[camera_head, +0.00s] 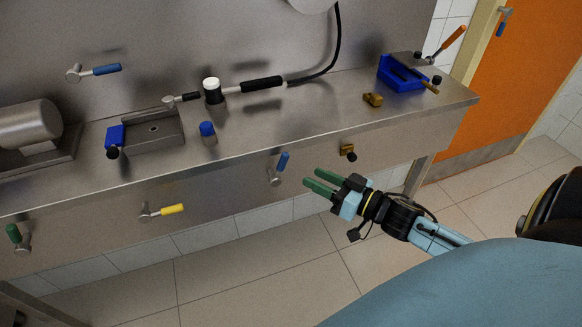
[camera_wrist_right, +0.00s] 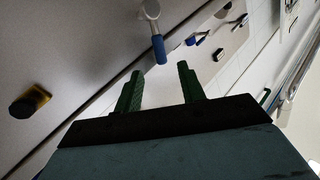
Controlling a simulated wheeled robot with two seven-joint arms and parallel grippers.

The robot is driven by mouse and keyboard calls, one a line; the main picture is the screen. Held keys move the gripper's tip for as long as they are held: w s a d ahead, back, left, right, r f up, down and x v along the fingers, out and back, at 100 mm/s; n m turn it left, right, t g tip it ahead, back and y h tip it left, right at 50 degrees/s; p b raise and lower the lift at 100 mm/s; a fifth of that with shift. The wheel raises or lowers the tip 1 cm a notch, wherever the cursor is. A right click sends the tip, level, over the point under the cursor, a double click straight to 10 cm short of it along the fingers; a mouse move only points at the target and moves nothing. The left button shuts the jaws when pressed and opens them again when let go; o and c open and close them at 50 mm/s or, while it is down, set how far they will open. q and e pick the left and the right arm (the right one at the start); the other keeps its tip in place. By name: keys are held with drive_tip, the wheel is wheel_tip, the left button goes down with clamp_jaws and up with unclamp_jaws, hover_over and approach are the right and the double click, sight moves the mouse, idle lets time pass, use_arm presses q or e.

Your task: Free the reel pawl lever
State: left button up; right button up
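Several levers are in view, and I cannot tell which one is the reel pawl lever. A short blue-handled lever (camera_head: 279,168) hangs on the bench's front panel. In the wrist view the same lever (camera_wrist_right: 157,45) shows just beyond my fingertips, in line with the gap between them. My right gripper (camera_head: 311,179) is open and empty to the right of this lever, apart from it. Its two green fingers (camera_wrist_right: 160,70) are spread in the wrist view. A yellow-handled lever (camera_head: 163,211) and a green-handled lever (camera_head: 17,238) are further left on the panel. My left gripper is not in view.
The steel bench (camera_head: 270,130) carries a blue vise-like fixture (camera_head: 400,73), a black-handled tool (camera_head: 262,83) and a motor-like cylinder (camera_head: 30,122). A brass-and-black knob (camera_head: 348,152) sticks out of the front panel near my right gripper; it also shows in the wrist view (camera_wrist_right: 30,102). The floor below is clear.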

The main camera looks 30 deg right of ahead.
sight(278, 166)
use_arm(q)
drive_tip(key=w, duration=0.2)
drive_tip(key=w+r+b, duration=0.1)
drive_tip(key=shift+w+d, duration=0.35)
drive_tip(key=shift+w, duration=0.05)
use_arm(e)
drive_tip(key=x, duration=0.8)
drive_tip(key=shift+c, duration=0.3)
clamp_jaws()
